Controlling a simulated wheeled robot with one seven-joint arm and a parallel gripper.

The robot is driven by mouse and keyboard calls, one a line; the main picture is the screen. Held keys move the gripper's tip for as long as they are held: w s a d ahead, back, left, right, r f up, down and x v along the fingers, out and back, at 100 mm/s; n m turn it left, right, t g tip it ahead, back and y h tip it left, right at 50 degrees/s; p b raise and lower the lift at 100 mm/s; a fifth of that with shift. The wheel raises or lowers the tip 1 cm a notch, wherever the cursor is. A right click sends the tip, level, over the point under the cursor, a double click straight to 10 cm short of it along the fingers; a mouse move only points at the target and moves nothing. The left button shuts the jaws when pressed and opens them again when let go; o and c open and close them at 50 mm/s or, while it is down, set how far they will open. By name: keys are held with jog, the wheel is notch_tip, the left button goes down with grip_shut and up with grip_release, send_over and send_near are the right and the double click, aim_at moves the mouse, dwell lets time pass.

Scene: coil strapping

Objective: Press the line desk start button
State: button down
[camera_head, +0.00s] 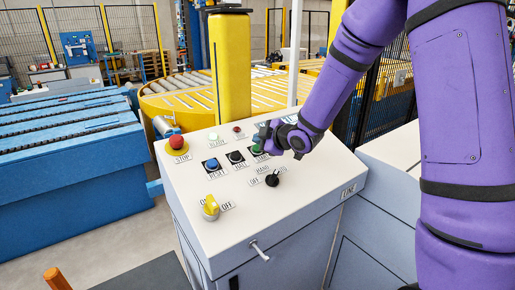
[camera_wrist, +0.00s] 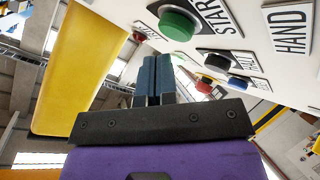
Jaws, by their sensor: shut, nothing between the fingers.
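The line desk (camera_head: 290,215) has a sloped white top with a green button (camera_head: 256,149) near its back right. In the wrist view the green button (camera_wrist: 178,25) sits on a square black base, with a START label (camera_wrist: 212,16) beside it. My gripper (camera_head: 263,134) is shut and empty, over the back of the desk top, and partly covers the green button's surroundings in the head view. In the wrist view the closed fingertips (camera_wrist: 156,60) are just below and left of the green button, with a visible gap in the picture.
A red STOP button (camera_head: 176,142), blue button (camera_head: 212,164) and black button (camera_head: 236,156) share the panel. A black selector (camera_head: 272,179) and yellow rotary switch (camera_head: 210,207) sit in front. A yellow post (camera_head: 230,70) stands close behind the desk.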

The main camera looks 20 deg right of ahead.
jog(key=r, duration=0.1)
jog(key=s+r, duration=0.1)
jog(key=r, duration=0.2)
jog(key=shift+s+d+r, duration=0.3)
jog(key=shift+s+r, duration=0.05)
dwell(0.8)
jog(key=s+d+r+m+g+h, duration=0.1)
jog(key=s+d+r+m+h, duration=0.3)
jog(key=s, duration=0.3)
jog(key=s+d+r+m+g+h, duration=0.1)
jog(key=s+d+r+m+h, duration=0.2)
jog(key=s+r+m, duration=0.3)
jog(key=s+m+g+y, duration=0.1)
jog(key=s+m+g, duration=0.3)
jog(key=s, duration=1.9)
jog(key=shift+s+r+m+g, duration=0.2)
jog(key=shift+r+m+g, duration=0.2)
jog(key=shift+m, duration=0.3)
